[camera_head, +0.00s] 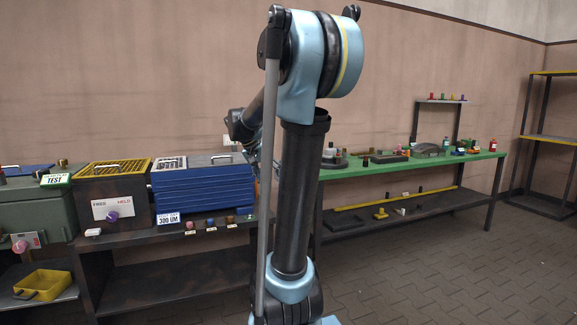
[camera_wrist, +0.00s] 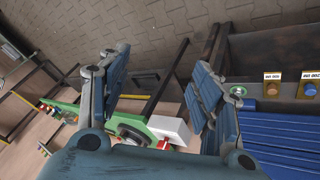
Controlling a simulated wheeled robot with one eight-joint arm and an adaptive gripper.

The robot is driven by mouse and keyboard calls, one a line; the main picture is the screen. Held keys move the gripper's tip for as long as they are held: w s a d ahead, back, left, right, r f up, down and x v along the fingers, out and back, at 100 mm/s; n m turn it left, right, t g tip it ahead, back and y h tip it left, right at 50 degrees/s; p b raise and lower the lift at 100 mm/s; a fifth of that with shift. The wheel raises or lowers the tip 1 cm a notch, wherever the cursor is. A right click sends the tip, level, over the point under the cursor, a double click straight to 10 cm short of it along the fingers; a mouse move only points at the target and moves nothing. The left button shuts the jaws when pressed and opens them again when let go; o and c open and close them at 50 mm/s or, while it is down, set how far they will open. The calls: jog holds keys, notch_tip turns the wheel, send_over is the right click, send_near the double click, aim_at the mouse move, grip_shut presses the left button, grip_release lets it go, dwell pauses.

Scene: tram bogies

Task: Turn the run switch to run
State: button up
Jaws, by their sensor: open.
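No switch clearly marked run can be made out. In the head view, a brown box (camera_head: 112,190) carries a white FREE/HELD plate with a purple knob (camera_head: 112,216). A green cabinet (camera_head: 35,208) at the far left has a plate with a pink-red knob (camera_head: 20,246). My gripper (camera_wrist: 160,65) is open, with no object held between its fingers in the wrist view. Beyond and below the fingers is a white block (camera_wrist: 168,130) with green and red parts, partly hidden. In the head view my gripper is mostly hidden behind my arm.
A blue ribbed box (camera_head: 205,190) labelled 300 UM stands beside the brown box; small knobs line the bench edge in front. A green-topped bench (camera_head: 390,166) with several parts is at right. A yellow bin (camera_head: 42,284) sits low left. The paved floor at right is clear.

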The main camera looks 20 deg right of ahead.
jog(key=w+d+m+h, duration=0.2)
jog(key=w+m, duration=0.1)
jog(key=w, duration=1)
jog(key=w+d+r+m+h, duration=0.1)
jog(key=w+d+m+h, duration=0.15)
jog(key=w, duration=1.05)
jog(key=w+d+m+h, duration=0.2)
jog(key=w+m+h, duration=0.15)
jog(key=w, duration=0.95)
jog(key=shift+m+y, duration=0.3)
jog(key=x, duration=1.6)
jog(key=shift+s+d+f, duration=0.1)
jog(key=shift+s, duration=0.1)
jog(key=c, duration=1.1)
